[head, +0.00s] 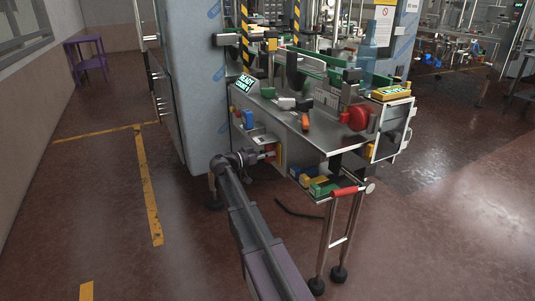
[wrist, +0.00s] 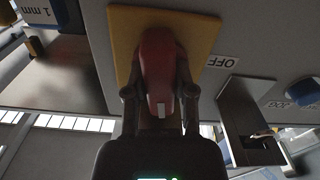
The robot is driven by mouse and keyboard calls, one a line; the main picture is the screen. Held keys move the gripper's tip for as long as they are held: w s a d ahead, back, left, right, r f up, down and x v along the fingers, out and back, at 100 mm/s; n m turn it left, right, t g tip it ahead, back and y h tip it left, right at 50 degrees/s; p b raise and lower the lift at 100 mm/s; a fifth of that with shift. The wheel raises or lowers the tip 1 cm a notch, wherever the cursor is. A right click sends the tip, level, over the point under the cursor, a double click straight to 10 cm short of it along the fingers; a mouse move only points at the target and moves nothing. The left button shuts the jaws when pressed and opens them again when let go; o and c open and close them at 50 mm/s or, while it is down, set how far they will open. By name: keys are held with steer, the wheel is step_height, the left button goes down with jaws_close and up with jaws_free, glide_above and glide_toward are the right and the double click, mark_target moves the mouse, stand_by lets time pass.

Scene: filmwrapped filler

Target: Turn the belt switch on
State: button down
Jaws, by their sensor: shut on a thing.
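The belt switch is a red rotary handle (wrist: 158,55) on a yellow square plate (wrist: 205,35), fixed to a grey panel. In the wrist view the handle lies lengthwise up and down the picture, with a pale mark at its lower end. A label reading OFF (wrist: 220,61) sits right of the plate; I see no ON label. My gripper (wrist: 160,92) has one finger on each side of the handle and is shut on it. In the head view my gripper (head: 262,156) is at the machine's front panel, hiding most of the switch.
A metal bracket (wrist: 250,120) sticks out right of the switch in the wrist view. In the head view, a lit display (head: 244,83) and a red wheel (head: 356,118) are on the machine.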

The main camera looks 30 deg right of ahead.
steer(key=shift+m, duration=1)
steer(key=shift+c, duration=2.2)
jaws_free()
steer(key=shift+d, duration=0.1)
steer(key=a, duration=1.2)
steer(key=shift+s, duration=0.2)
